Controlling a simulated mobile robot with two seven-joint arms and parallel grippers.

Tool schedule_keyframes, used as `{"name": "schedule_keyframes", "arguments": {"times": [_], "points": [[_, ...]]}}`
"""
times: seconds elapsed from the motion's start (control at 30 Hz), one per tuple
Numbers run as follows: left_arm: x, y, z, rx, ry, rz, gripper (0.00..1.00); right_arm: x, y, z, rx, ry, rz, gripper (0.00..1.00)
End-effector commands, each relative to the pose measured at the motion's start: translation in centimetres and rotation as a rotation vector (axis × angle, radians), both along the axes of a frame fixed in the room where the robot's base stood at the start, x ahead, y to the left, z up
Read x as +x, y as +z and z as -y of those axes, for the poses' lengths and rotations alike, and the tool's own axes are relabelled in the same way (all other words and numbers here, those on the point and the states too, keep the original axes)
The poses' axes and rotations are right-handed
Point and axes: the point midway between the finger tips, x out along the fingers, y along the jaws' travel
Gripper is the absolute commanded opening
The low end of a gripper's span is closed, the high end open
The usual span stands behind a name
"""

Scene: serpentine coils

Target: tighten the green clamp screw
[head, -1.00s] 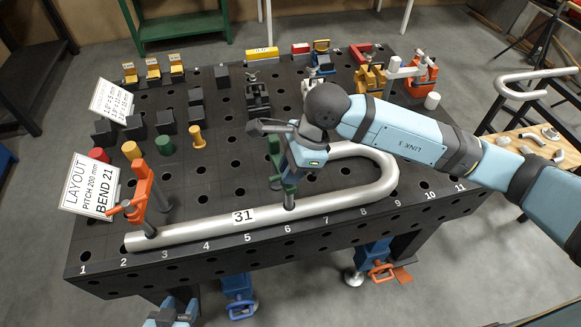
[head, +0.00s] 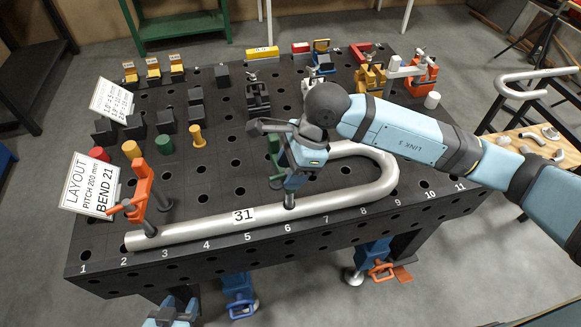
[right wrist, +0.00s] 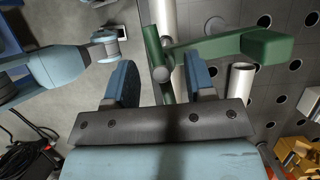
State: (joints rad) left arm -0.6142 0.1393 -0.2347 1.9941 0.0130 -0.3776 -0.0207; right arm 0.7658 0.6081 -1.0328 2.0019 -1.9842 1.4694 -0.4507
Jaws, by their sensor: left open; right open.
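The green clamp (right wrist: 205,50) shows in the right wrist view as a green post with an arm ending in a block at the right. Its screw, with a round grey end, lies between my right gripper's blue fingers (right wrist: 160,82), which are open around it; I cannot tell if they touch it. In the head view my right gripper (head: 293,182) hides most of the green clamp (head: 273,144), at the silver bent tube (head: 345,198) marked 31. My left gripper (head: 172,314) is open at the bottom edge, away from the table.
An orange clamp (head: 143,190) stands at the tube's left end on the black perforated table (head: 100,256). Coloured pegs, black blocks and a layout sign (head: 90,184) stand at the left. Other clamps, including a yellow one (head: 370,77), stand at the back.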

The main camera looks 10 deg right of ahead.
Motion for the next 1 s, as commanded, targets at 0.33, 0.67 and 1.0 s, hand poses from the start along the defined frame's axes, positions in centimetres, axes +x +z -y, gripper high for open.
{"name": "schedule_keyframes", "arguments": {"times": [0.33,0.67,1.0], "points": [[0.0,-1.0,0.0,0.0,0.0,-0.001,0.49,0.2,4.8,2.1,0.0,0.0,0.006,0.5],[0.0,-1.8,0.0,0.001,0.0,-0.002,0.49,0.2,11.0,4.6,0.0,0.0,0.003,0.5],[0.0,-1.8,0.0,0.0,0.0,-0.001,0.49,0.1,12.8,5.3,0.0,0.0,0.0,0.5]]}}
